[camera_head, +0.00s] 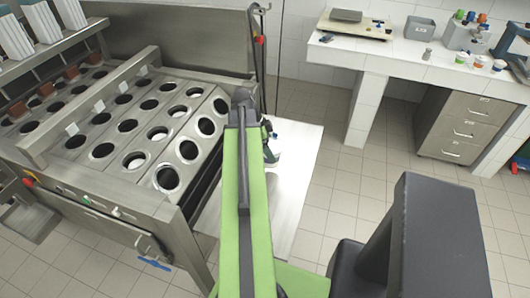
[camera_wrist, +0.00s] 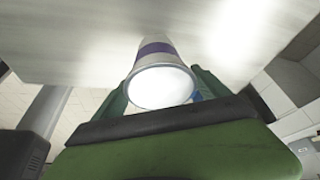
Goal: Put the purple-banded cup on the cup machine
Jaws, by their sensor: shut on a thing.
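The purple-banded cup (camera_wrist: 157,48) is white with a purple band and sits between the two fingers of my gripper (camera_wrist: 160,88) in the wrist view. One round end of it faces the camera. My gripper is shut on it. In the head view my gripper (camera_head: 271,150) shows just right of my green arm, over a bright steel surface, and the cup cannot be made out clearly there. The cup machine (camera_head: 170,213) is the steel unit on the left, with rows of round holes in its top. My gripper is to the right of it, apart from the holes.
A bright steel shelf (camera_head: 302,150) lies right of the machine, below my gripper. A rail (camera_head: 90,98) crosses the machine's top. A tiled counter (camera_head: 372,54) with a drawer unit (camera_head: 465,130) stands at the back right. Tiled floor (camera_head: 345,195) between is clear.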

